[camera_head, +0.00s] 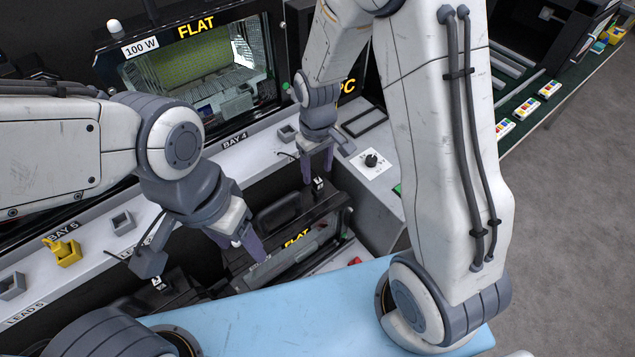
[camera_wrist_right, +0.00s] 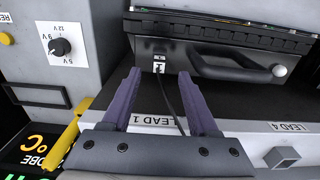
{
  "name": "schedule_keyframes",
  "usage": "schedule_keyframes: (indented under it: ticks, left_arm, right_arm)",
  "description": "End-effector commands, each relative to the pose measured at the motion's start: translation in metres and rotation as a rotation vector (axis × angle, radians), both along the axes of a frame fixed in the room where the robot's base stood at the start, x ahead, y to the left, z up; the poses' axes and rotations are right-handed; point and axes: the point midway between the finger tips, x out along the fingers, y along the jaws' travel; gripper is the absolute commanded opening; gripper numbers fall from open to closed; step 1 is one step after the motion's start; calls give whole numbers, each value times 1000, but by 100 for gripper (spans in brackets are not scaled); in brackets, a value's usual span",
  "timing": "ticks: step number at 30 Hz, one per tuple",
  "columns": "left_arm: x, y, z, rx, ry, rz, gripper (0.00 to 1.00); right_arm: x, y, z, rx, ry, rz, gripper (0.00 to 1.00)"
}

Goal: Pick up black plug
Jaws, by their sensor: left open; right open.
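In the right wrist view a small black plug-like piece with a white marked face (camera_wrist_right: 159,67) sits at the side of a black housing (camera_wrist_right: 215,62), with a thin black cable running from it between my fingers. It also shows in the head view (camera_head: 319,184), just below my right gripper. My right gripper (camera_head: 318,167) is open, its purple fingers (camera_wrist_right: 155,98) apart on either side of the cable and short of the piece. My left gripper (camera_head: 250,246) is open and empty above the lower left of the FLAT-labelled housing. A similar black-and-white piece (camera_head: 156,283) lies farther left.
A grey ledge (camera_head: 90,228) carries small grey sockets (camera_head: 122,222) and a yellow piece (camera_head: 66,251). A lit floodlight housing (camera_head: 200,75) stands behind. A dial panel (camera_head: 371,161) is at the right. A light-blue surface (camera_head: 290,310) lies in front.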

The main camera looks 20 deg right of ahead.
Motion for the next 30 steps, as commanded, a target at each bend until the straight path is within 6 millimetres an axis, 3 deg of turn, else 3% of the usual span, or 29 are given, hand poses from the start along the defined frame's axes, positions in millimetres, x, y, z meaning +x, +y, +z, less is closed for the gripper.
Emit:
schedule_keyframes:
  ticks: [11,20,24,25,30]
  left_arm:
    - [0,0,15,0,0,1,63]
    - [0,0,15,0,0,1,63]
    - [0,0,15,0,0,1,63]
    - [0,0,15,0,0,1,63]
    - [0,0,15,0,0,1,63]
  right_arm:
    - [-1,-2,-45,-1,4,-1,60]
    - [0,-2,-50,0,1,-1,60]
    - [0,-2,-49,0,1,-1,6]
    - [0,-2,-49,0,1,-1,0]
    - [0,-2,-49,0,1,-1,0]
